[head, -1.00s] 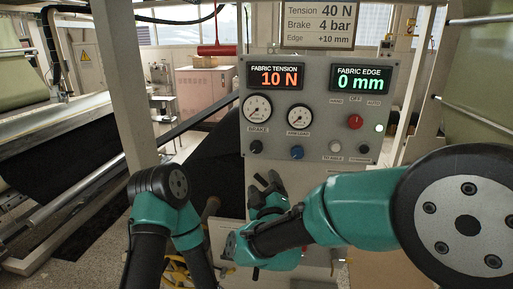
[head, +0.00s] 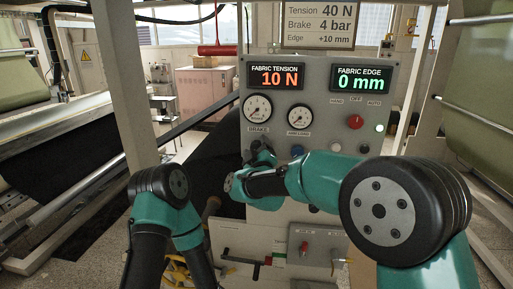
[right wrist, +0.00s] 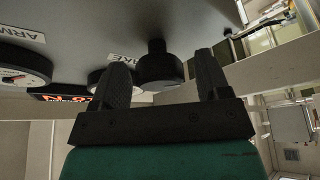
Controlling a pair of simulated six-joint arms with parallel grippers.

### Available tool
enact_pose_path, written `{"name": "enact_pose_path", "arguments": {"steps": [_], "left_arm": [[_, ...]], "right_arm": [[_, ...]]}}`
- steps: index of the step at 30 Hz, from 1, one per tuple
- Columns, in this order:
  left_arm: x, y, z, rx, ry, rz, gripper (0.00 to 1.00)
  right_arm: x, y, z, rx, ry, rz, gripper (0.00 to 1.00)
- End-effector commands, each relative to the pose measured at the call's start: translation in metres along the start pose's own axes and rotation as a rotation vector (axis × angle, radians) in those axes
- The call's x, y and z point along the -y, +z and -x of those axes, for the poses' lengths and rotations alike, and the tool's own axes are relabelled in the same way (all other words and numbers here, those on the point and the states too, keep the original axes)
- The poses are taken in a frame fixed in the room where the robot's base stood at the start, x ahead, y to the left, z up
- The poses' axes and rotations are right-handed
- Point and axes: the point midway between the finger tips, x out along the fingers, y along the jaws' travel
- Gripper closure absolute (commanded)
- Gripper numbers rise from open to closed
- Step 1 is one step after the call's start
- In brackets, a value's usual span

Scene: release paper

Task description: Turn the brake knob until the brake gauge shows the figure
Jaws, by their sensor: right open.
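The brake gauge (head: 258,108) is a round white dial at the panel's upper left; its needle is too small to read surely. A sign (head: 318,25) above reads Brake 4 bar. My right gripper (head: 261,150) is open in front of the brake knob, just below the gauge, and mostly covers the knob in the head view. In the right wrist view the black brake knob (right wrist: 160,66) stands between the two open fingers, with visible gaps beside it. My left arm is at lower left in the head view; its gripper is out of view.
The grey panel also has a second gauge (head: 299,119), a blue knob (head: 297,150) and a red knob (head: 355,121). The displays read 10 N (head: 275,77) and 0 mm (head: 357,79). A lower box has a red knob (head: 304,247). A post (head: 122,90) stands at left.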

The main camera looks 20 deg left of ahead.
Motion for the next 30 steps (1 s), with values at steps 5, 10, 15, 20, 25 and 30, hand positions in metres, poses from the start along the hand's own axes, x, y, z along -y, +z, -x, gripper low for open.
{"name": "enact_pose_path", "arguments": {"steps": [5,10,15,20,25,30], "left_arm": [[0.0,0.0,0.0,0.0,0.0,0.0,0.45],[0.0,0.0,0.0,0.0,0.0,0.0,0.45],[0.0,0.0,0.0,0.0,0.0,0.0,0.45],[0.0,0.0,0.0,0.0,0.0,0.0,0.45],[0.0,0.0,0.0,0.0,0.0,0.0,0.45],[0.0,0.0,0.0,0.0,0.0,0.0,0.45]], "right_arm": [[-0.0005,-0.0001,-0.0084,0.0,0.0,-0.001,0.3],[-0.0003,0.0,-0.0087,0.0,0.0,0.0,0.3],[-0.0003,0.0,-0.0086,0.0,0.0,0.0,0.38],[-0.0004,0.0,-0.0085,0.0,0.0,0.0,0.53],[-0.0003,0.0,-0.0085,0.0,0.0,0.0,0.7],[-0.0002,0.0,-0.0084,0.0,0.0,-0.001,0.8]]}}
